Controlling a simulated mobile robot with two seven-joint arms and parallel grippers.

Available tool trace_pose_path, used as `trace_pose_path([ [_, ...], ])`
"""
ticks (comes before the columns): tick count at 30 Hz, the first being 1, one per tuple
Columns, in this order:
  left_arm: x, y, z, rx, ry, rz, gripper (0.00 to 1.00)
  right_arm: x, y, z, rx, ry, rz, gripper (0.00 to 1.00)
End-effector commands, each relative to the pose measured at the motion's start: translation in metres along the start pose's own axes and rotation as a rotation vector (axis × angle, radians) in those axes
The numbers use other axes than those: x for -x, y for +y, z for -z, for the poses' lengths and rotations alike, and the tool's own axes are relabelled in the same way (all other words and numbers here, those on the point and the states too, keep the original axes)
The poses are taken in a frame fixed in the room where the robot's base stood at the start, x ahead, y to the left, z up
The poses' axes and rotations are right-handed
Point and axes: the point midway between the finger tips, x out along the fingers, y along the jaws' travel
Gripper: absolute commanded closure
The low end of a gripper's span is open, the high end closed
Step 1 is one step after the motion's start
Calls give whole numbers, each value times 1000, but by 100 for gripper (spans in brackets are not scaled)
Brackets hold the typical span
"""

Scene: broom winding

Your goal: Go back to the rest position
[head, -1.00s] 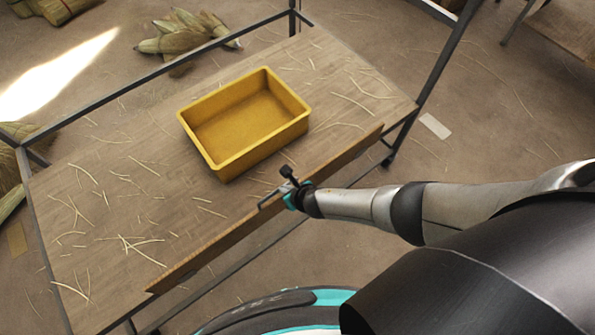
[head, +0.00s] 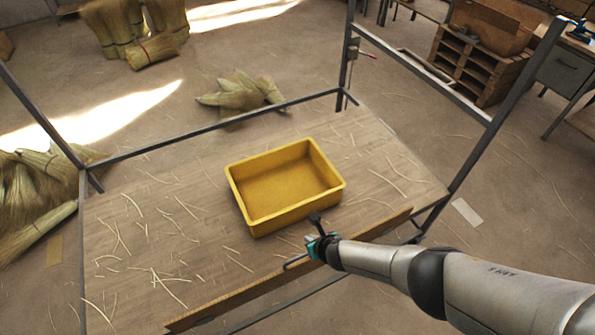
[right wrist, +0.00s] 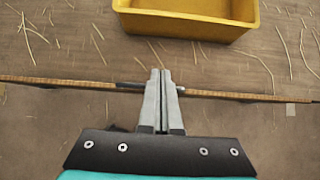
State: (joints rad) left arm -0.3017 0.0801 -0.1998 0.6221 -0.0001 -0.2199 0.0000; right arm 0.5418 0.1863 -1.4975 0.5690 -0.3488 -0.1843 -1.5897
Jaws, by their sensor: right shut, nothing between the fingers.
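My right gripper (head: 302,255) is over the front edge of the wooden table (head: 200,270), just in front of a yellow bin. It also shows in the right wrist view (right wrist: 160,75), where its two fingers are pressed together with nothing between them. The yellow bin (head: 285,222) stands on the table and looks empty. In the right wrist view the bin (right wrist: 185,25) is beyond the fingertips, apart from them. My left gripper is not in view.
Loose straws lie scattered on the table. A dark metal frame (head: 215,127) rises around the table's back and sides. Straw bundles (head: 243,92) lie on the floor behind. The floor to the right is mostly clear.

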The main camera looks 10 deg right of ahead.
Motion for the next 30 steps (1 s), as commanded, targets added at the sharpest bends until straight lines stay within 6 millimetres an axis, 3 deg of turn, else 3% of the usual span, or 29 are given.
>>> trace_pose_path([
  [6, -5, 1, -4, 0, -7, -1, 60, -4, 2, 8, -41, 6, -2, 100],
  [8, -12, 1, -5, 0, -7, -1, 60, -9, 7, 21, -116, 17, -4, 100],
  [11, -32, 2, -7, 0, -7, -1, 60, -22, 17, 58, -342, 46, -2, 100],
  [21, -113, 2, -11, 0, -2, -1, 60, -61, 43, 232, -1465, 178, 144, 100],
  [30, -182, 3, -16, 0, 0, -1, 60, -62, 47, 404, -2420, 167, 489, 100],
])
